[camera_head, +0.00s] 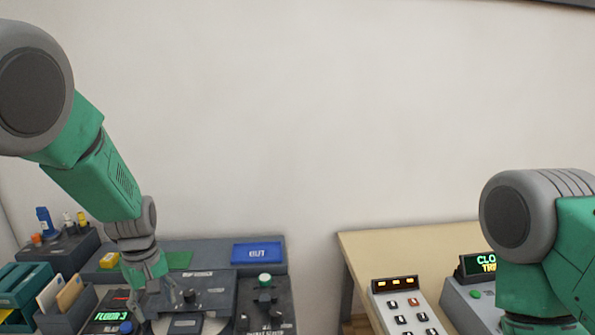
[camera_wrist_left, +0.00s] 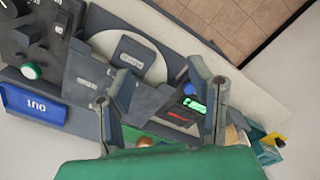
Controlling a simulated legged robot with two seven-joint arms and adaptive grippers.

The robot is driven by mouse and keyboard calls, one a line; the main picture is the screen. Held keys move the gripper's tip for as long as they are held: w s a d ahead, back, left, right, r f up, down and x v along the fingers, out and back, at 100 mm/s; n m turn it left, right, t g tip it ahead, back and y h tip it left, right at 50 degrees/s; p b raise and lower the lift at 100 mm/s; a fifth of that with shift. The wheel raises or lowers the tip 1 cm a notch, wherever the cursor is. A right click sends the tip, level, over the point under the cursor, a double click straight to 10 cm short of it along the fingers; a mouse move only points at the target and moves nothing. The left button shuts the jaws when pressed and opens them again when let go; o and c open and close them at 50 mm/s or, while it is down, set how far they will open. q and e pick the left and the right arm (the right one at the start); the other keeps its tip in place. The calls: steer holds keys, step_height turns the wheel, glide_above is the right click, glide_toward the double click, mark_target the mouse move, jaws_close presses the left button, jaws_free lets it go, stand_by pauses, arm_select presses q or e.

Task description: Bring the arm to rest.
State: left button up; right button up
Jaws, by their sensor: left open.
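My left arm reaches in from the left in the head view, and its gripper (camera_head: 165,300) points down over the dark grey console (camera_head: 215,250). In the left wrist view the two fingers of this gripper (camera_wrist_left: 163,88) stand wide apart with nothing held between them. The dark panel of the console (camera_wrist_left: 80,75) lies beyond the fingertips; I cannot tell the exact gap. My right arm shows at the right edge of the head view, bent downward, and its gripper is out of the frame.
A blue OUT tray (camera_head: 257,253) and a green-topped knob (camera_head: 265,280) are on the console. Envelopes (camera_head: 58,292) stand in a holder at the left. A wooden table (camera_head: 400,247) at the right bears a button panel (camera_head: 405,310) and a lit display (camera_head: 480,264). The wall above is bare.

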arm_select(q)
steer(key=s+a+f+m+y+b, duration=0.1)
steer(key=s+f+m+b, duration=0.25)
steer(key=s+f, duration=0.7)
steer(key=s+a+f+m+b, duration=0.15)
steer(key=s+f+b, duration=0.4)
steer(key=f, duration=0.75)
steer(key=s+d+f+m+b, duration=0.1)
steer(key=s+d+f+m, duration=0.1)
steer(key=s, duration=0.7)
steer(key=s+d+f+m+h+b, duration=0.1)
steer(key=s+d+f+m+b, duration=0.1)
steer(key=s+f, duration=0.3)
steer(key=s+m, duration=0.1)
steer(key=s, duration=0.3)
steer(key=shift+s+f+m, duration=0.15)
steer(key=shift+f+m, duration=0.05)
steer(key=shift+m, duration=0.1)
